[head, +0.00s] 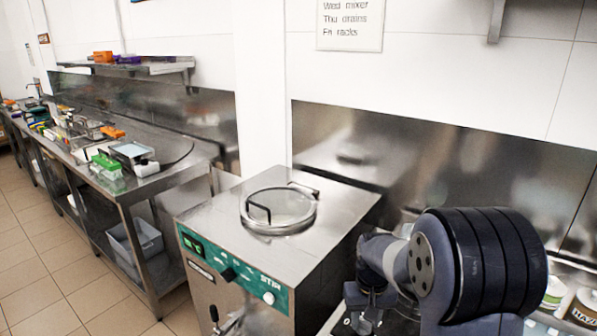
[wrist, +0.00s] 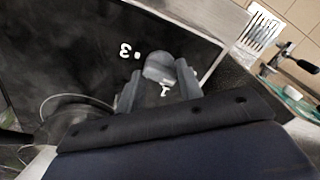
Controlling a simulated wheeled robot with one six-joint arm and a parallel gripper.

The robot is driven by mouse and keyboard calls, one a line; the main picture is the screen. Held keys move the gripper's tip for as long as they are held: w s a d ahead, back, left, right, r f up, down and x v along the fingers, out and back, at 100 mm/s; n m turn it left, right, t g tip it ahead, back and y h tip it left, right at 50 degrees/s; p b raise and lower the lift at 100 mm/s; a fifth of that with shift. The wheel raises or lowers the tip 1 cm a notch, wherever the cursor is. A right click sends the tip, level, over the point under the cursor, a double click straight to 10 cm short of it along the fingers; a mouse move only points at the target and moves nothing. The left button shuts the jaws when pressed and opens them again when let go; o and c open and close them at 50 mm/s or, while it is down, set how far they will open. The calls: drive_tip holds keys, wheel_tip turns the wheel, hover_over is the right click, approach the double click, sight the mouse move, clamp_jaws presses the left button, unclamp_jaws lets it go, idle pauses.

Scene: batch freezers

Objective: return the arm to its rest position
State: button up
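My arm is folded in the lower right of the head view, with its dark wrist end low beside the steel machine (head: 335,225). My gripper (head: 368,312) shows there only in part. In the wrist view its two grey fingers (wrist: 158,75) stand apart. A grey rounded piece (wrist: 158,67) appears between or just beyond the fingertips; I cannot tell whether they touch it. A dark panel (wrist: 60,50) with white marks, one like a 3, lies behind it.
The machine has a round lid (head: 278,210) with a handle and a green control panel (head: 235,272). A cluttered steel counter (head: 150,185) stands left. White tubs (head: 583,308) sit behind my arm at right. The tiled floor (head: 40,260) is clear at left.

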drive_tip(key=m+p, duration=0.1)
drive_tip(key=m, duration=0.6)
drive_tip(key=m+p, duration=0.2)
drive_tip(key=m, duration=0.4)
drive_tip(key=shift+m, duration=0.3)
idle(0.5)
